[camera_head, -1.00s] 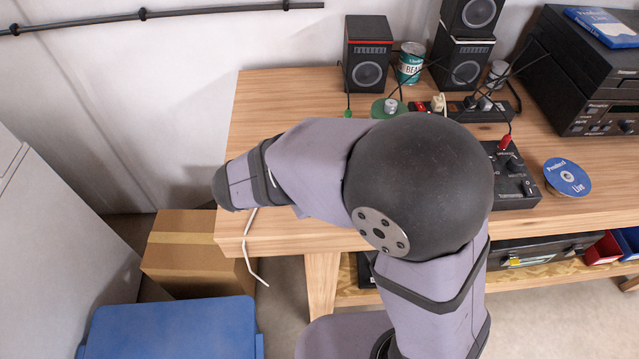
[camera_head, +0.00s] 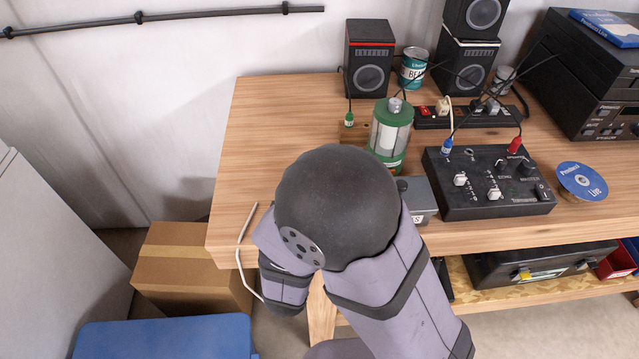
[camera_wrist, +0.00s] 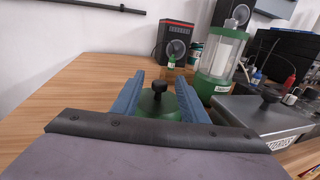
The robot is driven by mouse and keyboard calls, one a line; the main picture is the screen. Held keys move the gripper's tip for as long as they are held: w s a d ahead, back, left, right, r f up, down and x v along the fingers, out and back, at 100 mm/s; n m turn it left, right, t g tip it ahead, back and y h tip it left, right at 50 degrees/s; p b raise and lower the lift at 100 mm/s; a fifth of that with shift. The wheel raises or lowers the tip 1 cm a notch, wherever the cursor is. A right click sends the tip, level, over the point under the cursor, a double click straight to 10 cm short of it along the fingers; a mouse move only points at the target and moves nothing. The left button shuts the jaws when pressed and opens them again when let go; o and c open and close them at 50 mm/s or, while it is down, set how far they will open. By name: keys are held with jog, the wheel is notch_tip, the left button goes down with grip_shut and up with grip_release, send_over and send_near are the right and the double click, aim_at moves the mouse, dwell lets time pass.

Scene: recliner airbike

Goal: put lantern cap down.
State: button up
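The lantern cap (camera_wrist: 158,106) is a round green piece with a black knob on top, seen in the wrist view. It sits between the two blue fingers of my gripper (camera_wrist: 160,98), which look shut on its sides. Whether its underside touches anything is hidden. In the head view my arm hides the gripper and the cap. A green lantern (camera_head: 389,138) with clear sides stands upright on the wooden table (camera_head: 285,110). It also shows to the right of my fingers in the wrist view (camera_wrist: 221,62).
A grey box (camera_wrist: 262,118) with a black knob lies close right of my gripper. A black mixer (camera_head: 488,185), speakers (camera_head: 369,60) and a can (camera_head: 413,68) stand behind or right. The table's left part is clear. A cardboard box (camera_head: 185,265) is on the floor.

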jog(key=shift+b+x, duration=1.1)
jog(key=shift+b, duration=0.05)
jog(key=shift+x, duration=0.8)
jog(key=shift+w+d+p, duration=0.2)
jog(key=shift+w+p, duration=0.15)
jog(key=shift+w, duration=0.2)
grip_shut()
